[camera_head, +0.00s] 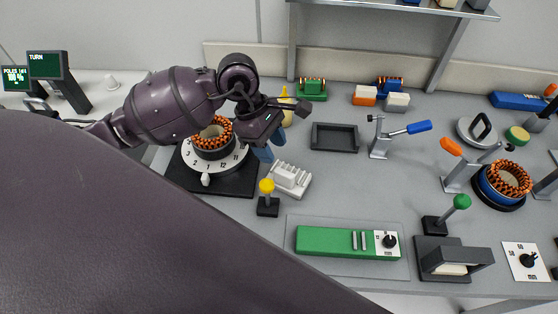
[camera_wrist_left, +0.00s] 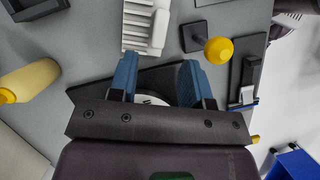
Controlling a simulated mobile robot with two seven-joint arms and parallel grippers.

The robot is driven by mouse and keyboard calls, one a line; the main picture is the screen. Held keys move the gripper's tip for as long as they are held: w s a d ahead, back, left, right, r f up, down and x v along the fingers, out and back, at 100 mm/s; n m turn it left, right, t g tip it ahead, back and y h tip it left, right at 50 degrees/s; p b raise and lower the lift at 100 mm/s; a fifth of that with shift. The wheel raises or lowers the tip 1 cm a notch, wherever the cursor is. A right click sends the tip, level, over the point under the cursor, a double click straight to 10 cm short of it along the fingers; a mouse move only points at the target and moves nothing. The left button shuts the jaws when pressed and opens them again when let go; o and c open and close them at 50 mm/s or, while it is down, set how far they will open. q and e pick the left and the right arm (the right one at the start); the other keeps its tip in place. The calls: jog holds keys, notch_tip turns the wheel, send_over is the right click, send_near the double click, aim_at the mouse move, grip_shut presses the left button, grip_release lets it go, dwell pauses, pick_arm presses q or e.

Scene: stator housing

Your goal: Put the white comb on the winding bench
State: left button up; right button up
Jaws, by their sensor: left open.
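The white comb (camera_head: 290,180) is a small white block with a row of teeth. It rests on the grey bench top (camera_head: 350,185), just right of the black base of the numbered dial. It also shows in the left wrist view (camera_wrist_left: 138,28), beyond my fingertips. My left gripper (camera_head: 266,148) has blue fingers and is open and empty, above and behind the comb, close to the dial. In the left wrist view its fingers (camera_wrist_left: 160,80) stand apart, with only the dark base and part of the white dial between them. My right gripper is not in view.
A copper-wound stator (camera_head: 213,138) stands on the white dial (camera_head: 190,160). A yellow-knobbed lever (camera_head: 267,190) stands just in front of the comb. A yellow bottle (camera_wrist_left: 30,80) is close beside the gripper. A black tray (camera_head: 335,138) and green fixture (camera_head: 330,241) lie to the right.

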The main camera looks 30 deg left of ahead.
pick_arm(q)
jog(key=shift+v, duration=1.6)
